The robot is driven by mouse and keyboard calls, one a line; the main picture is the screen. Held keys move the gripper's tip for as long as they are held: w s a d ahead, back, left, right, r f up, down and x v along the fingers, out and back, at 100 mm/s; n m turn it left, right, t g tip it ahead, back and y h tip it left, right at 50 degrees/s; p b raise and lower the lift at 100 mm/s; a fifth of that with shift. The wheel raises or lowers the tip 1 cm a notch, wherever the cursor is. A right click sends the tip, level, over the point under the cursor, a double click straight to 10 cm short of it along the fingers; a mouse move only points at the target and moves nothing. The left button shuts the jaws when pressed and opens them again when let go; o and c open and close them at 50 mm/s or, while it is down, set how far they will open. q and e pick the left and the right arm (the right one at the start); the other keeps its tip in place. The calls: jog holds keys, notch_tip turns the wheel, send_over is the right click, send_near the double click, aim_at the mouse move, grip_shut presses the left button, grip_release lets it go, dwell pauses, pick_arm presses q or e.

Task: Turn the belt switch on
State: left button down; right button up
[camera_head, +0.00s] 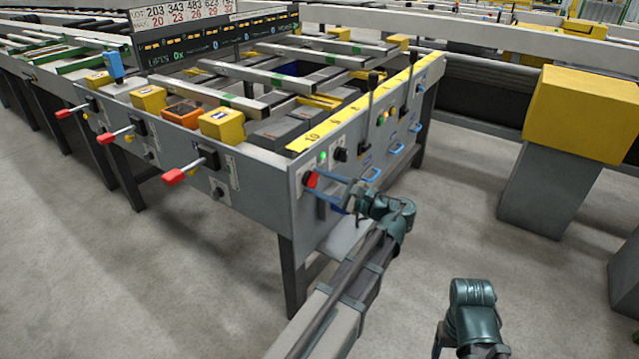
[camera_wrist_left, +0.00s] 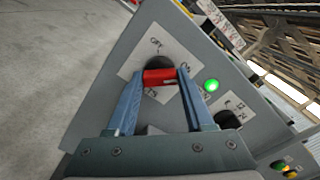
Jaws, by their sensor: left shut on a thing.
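The belt switch is a red handle (camera_head: 311,180) on a pale plate at the near corner of the grey table's end panel. In the left wrist view the red handle (camera_wrist_left: 160,77) lies across between the two blue fingers, over a dark round base. The plate (camera_wrist_left: 130,68) carries the words OFF and ON above the handle; I cannot tell which the switch is set to. My left gripper (camera_head: 315,180) is shut on the red handle; its fingers also show in the left wrist view (camera_wrist_left: 160,80). My right gripper is mostly cut off at the bottom edge of the head view.
A lit green lamp (camera_wrist_left: 211,86) and a black switch (camera_head: 341,155) sit beside the red handle. Levers (camera_head: 366,110) and blue handles (camera_head: 372,174) stand along the same panel. A yellow-topped grey post (camera_head: 548,185) stands right. Open floor lies between.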

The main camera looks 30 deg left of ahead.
pick_arm(q)
jog(key=shift+c, duration=1.4)
grip_release()
jog(key=s+d, duration=0.1)
jog(key=d, duration=1.2)
jog(key=shift+d, duration=0.4)
